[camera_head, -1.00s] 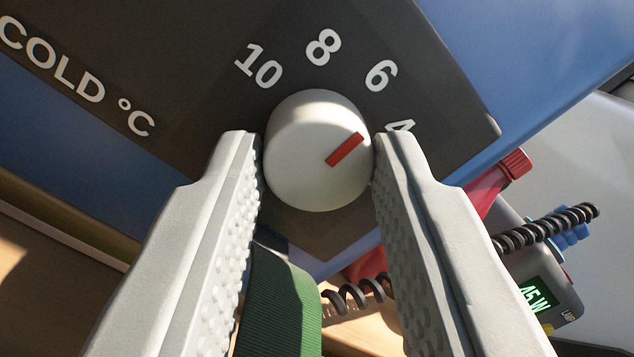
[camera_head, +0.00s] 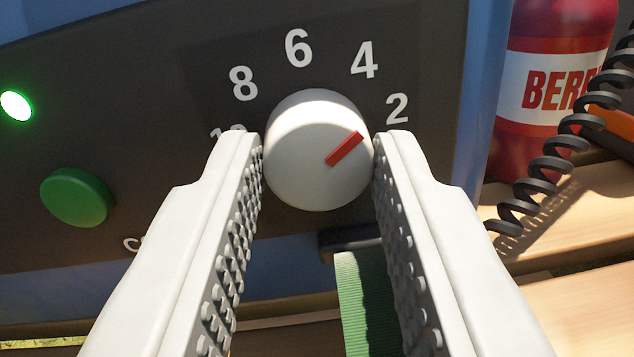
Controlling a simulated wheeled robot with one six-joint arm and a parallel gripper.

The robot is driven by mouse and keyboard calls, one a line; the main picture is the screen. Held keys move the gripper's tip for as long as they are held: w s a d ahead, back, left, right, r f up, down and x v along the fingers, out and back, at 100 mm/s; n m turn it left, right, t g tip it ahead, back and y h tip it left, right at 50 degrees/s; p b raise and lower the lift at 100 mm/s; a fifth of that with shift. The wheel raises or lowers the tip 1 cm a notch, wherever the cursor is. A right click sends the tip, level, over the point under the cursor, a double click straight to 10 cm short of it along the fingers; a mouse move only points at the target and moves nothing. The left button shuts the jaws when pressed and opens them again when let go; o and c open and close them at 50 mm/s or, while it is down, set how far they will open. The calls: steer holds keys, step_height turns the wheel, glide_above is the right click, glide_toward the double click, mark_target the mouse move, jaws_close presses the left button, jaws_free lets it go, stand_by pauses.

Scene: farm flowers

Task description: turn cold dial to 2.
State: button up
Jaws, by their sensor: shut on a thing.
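The cold dial (camera_head: 305,150) is a white round knob on a dark panel (camera_head: 150,130), with a red pointer mark (camera_head: 344,149) on its face. The mark points up and right, between the 4 (camera_head: 364,60) and the 2 (camera_head: 397,108), nearer the 2. My gripper (camera_head: 318,148) is shut on the dial, one finger on its left side and one on its right. The left finger partly covers the 10, and most of the lower lettering is hidden.
A green button (camera_head: 76,197) and a lit green lamp (camera_head: 16,105) sit on the panel at left. At right stand a red bottle (camera_head: 540,140) and a black coiled cord (camera_head: 545,165) over a wooden surface (camera_head: 580,310). A green ribbed strip (camera_head: 362,300) lies below the dial.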

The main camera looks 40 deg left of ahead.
steer(key=m, duration=0.5)
steer(key=shift+h, duration=0.3)
steer(key=shift+m, duration=0.5)
steer(key=o, duration=1)
steer(key=shift+c, duration=0.2)
steer(key=r+v, duration=0.1)
steer(key=v, duration=1.6)
steer(key=shift+s+f, duration=0.25)
steer(key=shift+f, duration=0.15)
steer(key=shift+d, duration=0.15)
